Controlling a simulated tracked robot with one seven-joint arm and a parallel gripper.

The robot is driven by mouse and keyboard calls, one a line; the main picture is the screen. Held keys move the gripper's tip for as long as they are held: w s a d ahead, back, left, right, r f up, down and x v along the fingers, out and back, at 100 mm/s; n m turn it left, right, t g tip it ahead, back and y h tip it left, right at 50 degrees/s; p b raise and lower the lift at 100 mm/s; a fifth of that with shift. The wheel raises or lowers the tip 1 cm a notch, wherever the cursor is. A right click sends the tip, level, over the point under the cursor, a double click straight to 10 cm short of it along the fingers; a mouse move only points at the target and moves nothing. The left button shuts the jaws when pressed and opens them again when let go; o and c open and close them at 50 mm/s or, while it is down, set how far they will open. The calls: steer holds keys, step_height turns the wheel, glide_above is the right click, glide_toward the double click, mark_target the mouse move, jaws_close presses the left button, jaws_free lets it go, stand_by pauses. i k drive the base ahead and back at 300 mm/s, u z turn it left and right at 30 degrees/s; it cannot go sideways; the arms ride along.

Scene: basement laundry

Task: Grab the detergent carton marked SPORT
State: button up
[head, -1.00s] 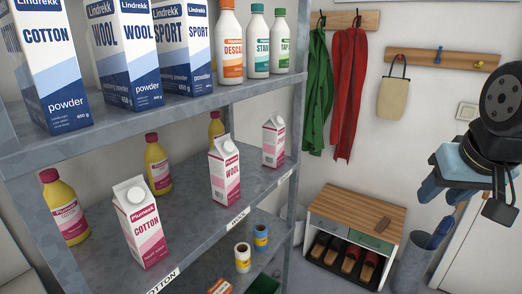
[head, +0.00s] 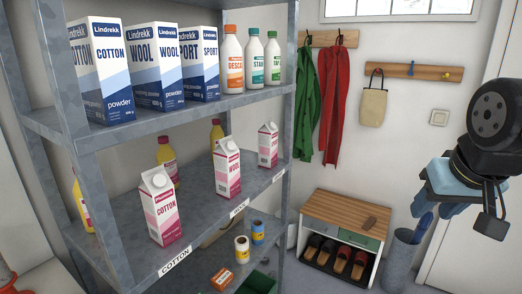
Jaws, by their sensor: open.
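A blue and white powder box marked SPORT (head: 200,62) stands upright on the upper shelf, right of the boxes marked WOOL (head: 145,60) and COTTON (head: 101,65). On the shelf below stand pink and white gable-top cartons: COTTON (head: 161,208), WOOL (head: 227,170) and a third (head: 268,146) at the far right end, its word too small to read surely. My gripper (head: 436,207) is at the right of the head view, open and empty, well apart from the shelves and all the cartons.
A grey metal rack (head: 225,204) holds the shelves; its posts stand beside the cartons. Yellow bottles (head: 217,133) stand behind the cartons. White bottles (head: 254,58) are right of the SPORT box. A shoe bench (head: 345,212) and a grey bin (head: 402,255) stand beyond.

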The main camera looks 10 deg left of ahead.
mark_target(268, 135)
steer(key=z, duration=0.15)
steer(key=i, duration=0.9)
steer(key=u, duration=0.1)
